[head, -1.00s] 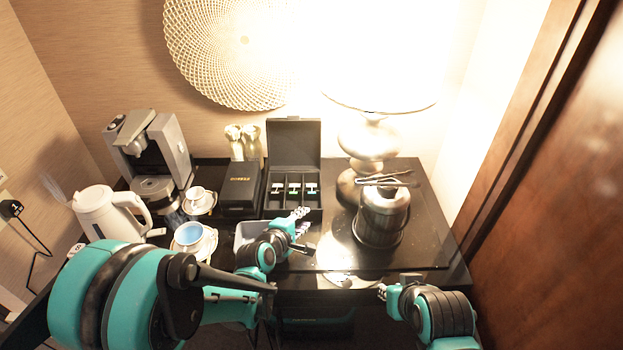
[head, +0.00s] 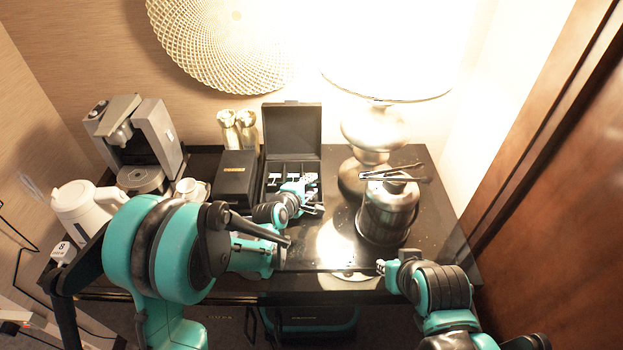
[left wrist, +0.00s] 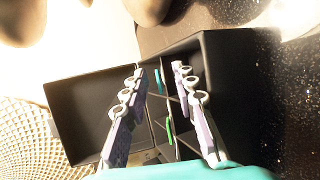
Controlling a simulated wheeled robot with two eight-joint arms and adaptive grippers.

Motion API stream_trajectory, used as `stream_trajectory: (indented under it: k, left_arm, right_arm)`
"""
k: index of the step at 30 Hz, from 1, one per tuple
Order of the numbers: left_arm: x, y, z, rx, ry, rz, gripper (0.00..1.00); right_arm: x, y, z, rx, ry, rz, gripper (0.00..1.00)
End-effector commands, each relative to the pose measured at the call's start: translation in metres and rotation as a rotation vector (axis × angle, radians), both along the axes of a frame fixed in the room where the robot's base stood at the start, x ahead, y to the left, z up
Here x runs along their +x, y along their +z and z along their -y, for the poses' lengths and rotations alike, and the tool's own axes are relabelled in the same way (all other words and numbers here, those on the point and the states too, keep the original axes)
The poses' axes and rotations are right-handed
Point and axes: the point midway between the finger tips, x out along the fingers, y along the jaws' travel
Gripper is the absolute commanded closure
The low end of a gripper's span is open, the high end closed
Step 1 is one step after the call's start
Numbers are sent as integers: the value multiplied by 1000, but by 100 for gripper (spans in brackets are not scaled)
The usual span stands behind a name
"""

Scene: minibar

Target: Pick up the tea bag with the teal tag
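The open black tea box (head: 292,128) stands at the back middle of the cabinet, lid raised. In the head view, white tag pieces show in its compartments, partly hidden by my left gripper. In the left wrist view, a teal tag (left wrist: 158,80) and a green tag (left wrist: 169,131) show in the box, between my fingers. My left gripper (head: 308,196) is over the box's front part; its fingers also show in the left wrist view (left wrist: 158,98), spread apart and empty. My right gripper (head: 383,267) is near the cabinet's front edge; its opening is too small to tell.
A metal ice bucket (head: 389,210) with tongs on top and a lamp (head: 372,135) stand right of the box. A black box (head: 237,178), cup (head: 187,188), coffee machine (head: 140,145) and kettle (head: 85,205) stand to the left.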

Motion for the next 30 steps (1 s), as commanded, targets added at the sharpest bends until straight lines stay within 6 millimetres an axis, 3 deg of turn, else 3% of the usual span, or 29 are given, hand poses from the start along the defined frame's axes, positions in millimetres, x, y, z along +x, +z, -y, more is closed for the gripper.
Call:
stream_trajectory:
  k: [10,15,30]
  left_arm:
    - [8,-4,4,-1,0,0,72]
    - [8,-4,4,-1,0,0,100]
    - [8,1,4,-1,0,0,100]
  right_arm:
    - [0,-2,0,0,0,0,78]
    - [0,-2,0,0,0,0,78]
    - [0,0,0,0,0,0,78]
